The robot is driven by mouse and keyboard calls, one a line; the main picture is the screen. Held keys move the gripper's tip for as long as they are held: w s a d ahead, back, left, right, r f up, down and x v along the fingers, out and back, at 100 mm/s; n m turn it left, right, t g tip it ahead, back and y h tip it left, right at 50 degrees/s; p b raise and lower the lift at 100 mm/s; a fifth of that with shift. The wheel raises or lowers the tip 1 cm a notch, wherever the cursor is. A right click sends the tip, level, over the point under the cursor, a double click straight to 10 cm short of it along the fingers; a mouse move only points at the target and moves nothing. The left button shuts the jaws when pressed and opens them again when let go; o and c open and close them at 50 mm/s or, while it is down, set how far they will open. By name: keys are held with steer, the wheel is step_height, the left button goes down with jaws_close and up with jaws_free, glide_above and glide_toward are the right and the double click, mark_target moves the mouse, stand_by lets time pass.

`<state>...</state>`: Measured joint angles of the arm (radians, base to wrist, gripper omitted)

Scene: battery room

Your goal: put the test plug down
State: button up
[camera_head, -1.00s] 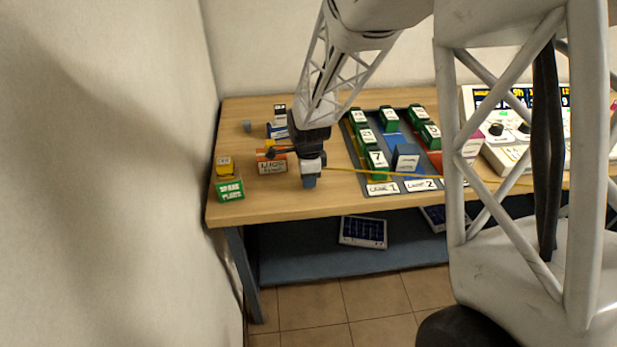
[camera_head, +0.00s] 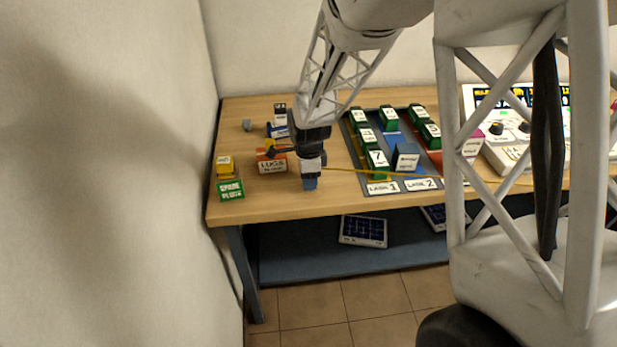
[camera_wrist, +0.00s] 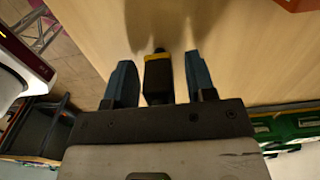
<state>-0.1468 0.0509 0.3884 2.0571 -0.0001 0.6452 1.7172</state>
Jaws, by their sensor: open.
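The test plug (camera_wrist: 158,78), a black block with a yellow band and a dark tip, sits between my two blue fingers in the wrist view. A gap shows on each side of it, so the fingers are apart from it. My gripper (camera_wrist: 158,82) is open and points down. In the head view my gripper (camera_head: 310,183) is low over the front left part of the wooden table (camera_head: 260,205). The plug itself is hidden there by the gripper. A thin yellow cable (camera_head: 375,173) runs from the gripper area to the right. I cannot tell whether the plug touches the table.
An orange lugs box (camera_head: 271,166) stands close left of my gripper. A green spare plugs box (camera_head: 230,190) and a yellow block (camera_head: 224,165) are farther left. A lane board (camera_head: 381,188) with several green blocks lies to the right. A console (camera_head: 505,158) is beyond it.

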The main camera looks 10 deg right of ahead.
step_height(320, 180, up, 12)
stand_by(0.6)
stand_by(0.7)
steer(key=s+d+r+n+t, duration=0.1)
steer(key=s+d+r+n, duration=0.2)
steer(key=s+n, duration=0.3)
steer(key=s+d+r+n, duration=0.3)
steer(key=s+r+n, duration=0.2)
steer(key=s, duration=1)
steer(key=s+d+r+n+t, duration=0.1)
steer(key=s+d+r+n, duration=0.2)
steer(key=s+n, duration=0.3)
steer(key=shift+s+d+r+n+t, duration=0.3)
steer(key=shift+s+r+n, duration=0.15)
steer(key=shift+s, duration=1.95)
